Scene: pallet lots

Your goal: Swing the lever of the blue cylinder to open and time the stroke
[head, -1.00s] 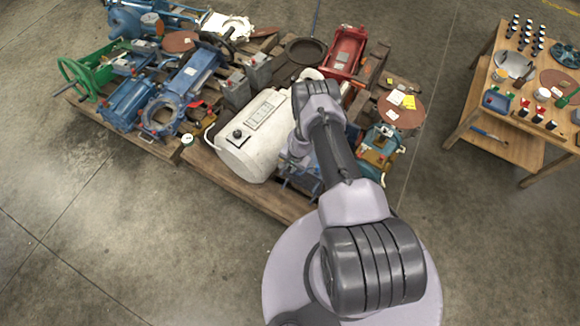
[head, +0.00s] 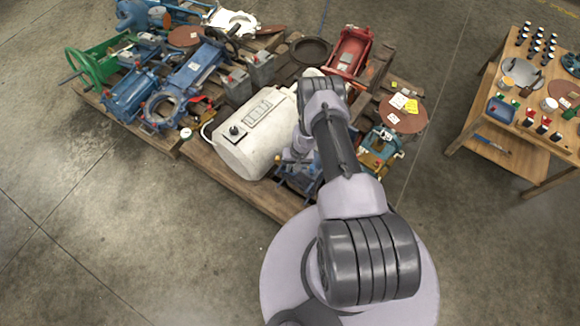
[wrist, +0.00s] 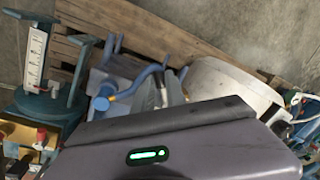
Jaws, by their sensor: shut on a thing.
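A small blue unit (head: 289,181), which I take for the blue cylinder, sits near the pallet's front edge, partly hidden by my arm in the head view. In the wrist view its blue bent lever (wrist: 128,88) runs beside the grey fingers of my gripper (wrist: 160,90). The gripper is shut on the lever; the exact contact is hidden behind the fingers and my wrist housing. In the head view my arm hides the fingertips. I cannot read the lever's angle or the cylinder's stroke.
A wooden workbench (head: 486,117) is far right. Floor in front is clear.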

